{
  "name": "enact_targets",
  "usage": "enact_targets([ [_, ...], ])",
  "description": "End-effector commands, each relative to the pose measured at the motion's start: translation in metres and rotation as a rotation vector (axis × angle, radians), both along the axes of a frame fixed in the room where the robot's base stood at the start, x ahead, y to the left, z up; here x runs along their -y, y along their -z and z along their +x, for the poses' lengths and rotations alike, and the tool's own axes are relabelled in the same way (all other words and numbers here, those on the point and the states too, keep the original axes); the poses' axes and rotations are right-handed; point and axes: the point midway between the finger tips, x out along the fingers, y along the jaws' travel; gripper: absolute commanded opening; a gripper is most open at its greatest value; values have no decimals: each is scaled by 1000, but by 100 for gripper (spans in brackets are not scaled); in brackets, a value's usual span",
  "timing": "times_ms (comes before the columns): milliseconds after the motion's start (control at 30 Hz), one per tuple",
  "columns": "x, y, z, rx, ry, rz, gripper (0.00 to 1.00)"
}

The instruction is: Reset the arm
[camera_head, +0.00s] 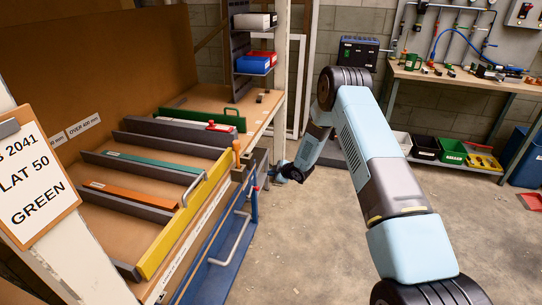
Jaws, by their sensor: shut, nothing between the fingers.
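My arm rises from the bottom right to a raised elbow at the top centre, then bends down and away. My gripper (278,173) is at its far end, small and dark, beside the right end of the wooden rack. It is shut and holds nothing. The fingers are hard to make out at this size.
The wooden rack (110,258) on the left holds coloured bars between dark dividers, behind a yellow front bar (168,240). A blue panel with handles (205,283) is below. A clipboard (35,175) hangs at left. A workbench (455,76) and bins (452,151) stand at back right. Concrete floor is open right.

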Motion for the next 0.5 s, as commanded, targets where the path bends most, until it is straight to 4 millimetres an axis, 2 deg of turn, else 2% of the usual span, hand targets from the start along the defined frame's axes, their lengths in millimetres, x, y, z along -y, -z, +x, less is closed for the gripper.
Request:
enact_targets([
  [167,5,-15,4,-1,19,-7,0],
  [267,14,-42,8,-7,55,-22,0],
  [500,46,-131,11,-37,192,-59,0],
])
